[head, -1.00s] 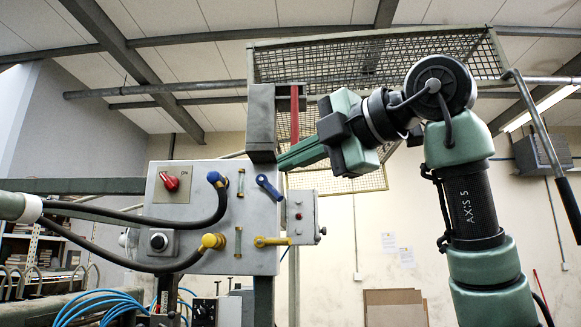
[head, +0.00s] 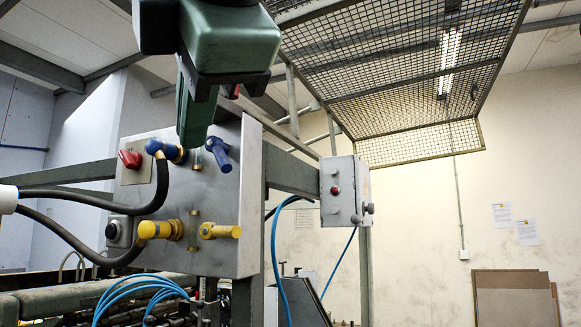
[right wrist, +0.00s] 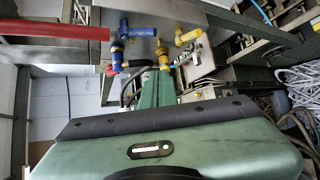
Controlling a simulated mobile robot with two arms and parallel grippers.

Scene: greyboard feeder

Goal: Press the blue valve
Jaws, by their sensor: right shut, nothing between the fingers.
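The blue valve (head: 219,154) sticks out from the grey panel (head: 225,255), near its upper right; it also shows in the right wrist view (right wrist: 140,31). My right gripper (head: 192,143) is shut and empty. In the head view it hangs from above, fingers down, with the tips just left of the blue valve and overlapping the panel. In the right wrist view my right gripper (right wrist: 157,72) shows its fingers pointing toward the valves, with a visible gap to the blue valve. I cannot tell the exact distance. My left gripper is not in view.
A blue hose connector (head: 155,147) sits left of the blue valve. Below are a yellow valve (head: 221,231) and a yellow hose connector (head: 150,230). A red knob (head: 130,159) is at upper left. A small grey box (head: 343,205) stands right. A red bar (right wrist: 50,33) shows in the wrist view.

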